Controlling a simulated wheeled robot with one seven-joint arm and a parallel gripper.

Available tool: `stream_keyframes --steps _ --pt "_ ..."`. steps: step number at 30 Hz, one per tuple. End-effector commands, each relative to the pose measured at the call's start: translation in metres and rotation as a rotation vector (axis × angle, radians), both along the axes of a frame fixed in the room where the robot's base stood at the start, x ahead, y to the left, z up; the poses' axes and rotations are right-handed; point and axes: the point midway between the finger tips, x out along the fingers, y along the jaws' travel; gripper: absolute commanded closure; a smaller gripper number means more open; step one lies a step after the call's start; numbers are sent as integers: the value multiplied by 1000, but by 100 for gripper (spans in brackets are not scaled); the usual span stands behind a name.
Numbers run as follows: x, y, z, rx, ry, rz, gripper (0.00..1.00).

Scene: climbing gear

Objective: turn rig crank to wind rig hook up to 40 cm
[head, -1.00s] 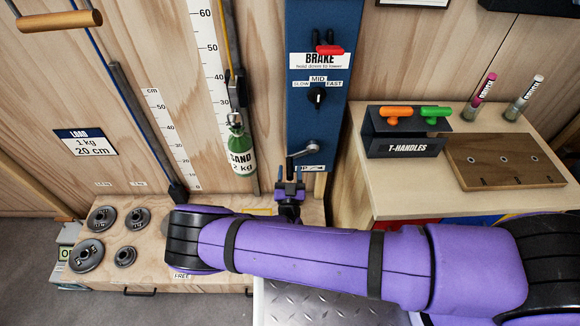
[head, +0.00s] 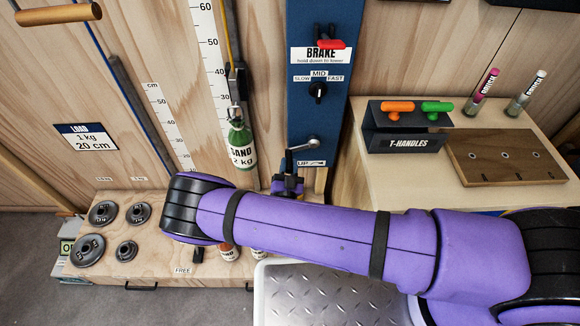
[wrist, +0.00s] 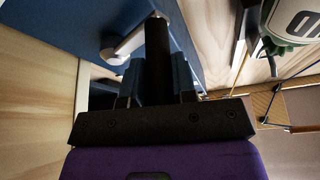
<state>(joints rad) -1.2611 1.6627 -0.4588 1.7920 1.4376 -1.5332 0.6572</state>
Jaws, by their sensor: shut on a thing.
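The rig crank (head: 303,147) is a grey arm low on the blue rig post (head: 304,110), pointing left from its hub. My gripper (head: 288,182) is at the crank's handle, partly hidden by my purple arm. In the wrist view my gripper (wrist: 155,85) is shut on the upright black crank handle (wrist: 158,48); the silver crank arm (wrist: 128,45) joins it near the top. A green sand bottle (head: 240,148) marked 2 kg hangs on the rig line beside the centimetre scale (head: 213,60). Its top is near the 30 mark. The hook itself is hard to make out.
A red brake lever (head: 331,44) and a speed knob (head: 318,91) are on the post above the crank. A T-handle holder (head: 403,140) stands on the bench at right. Weight plates (head: 88,250) lie on the low wooden box at left. A metal tread plate (head: 330,295) is in front.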

Motion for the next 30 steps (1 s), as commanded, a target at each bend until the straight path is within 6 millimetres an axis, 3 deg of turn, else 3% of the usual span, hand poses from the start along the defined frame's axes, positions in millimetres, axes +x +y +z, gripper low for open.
stream_keyframes --steps 8,9,12,23,30 --pt "0 2 3 8 -7 3 100" --pt "0 2 3 8 -7 3 70" --pt "0 2 3 7 -6 3 49" --pt "-5 2 0 6 -3 3 49" --pt "-38 7 -14 5 -2 3 49"
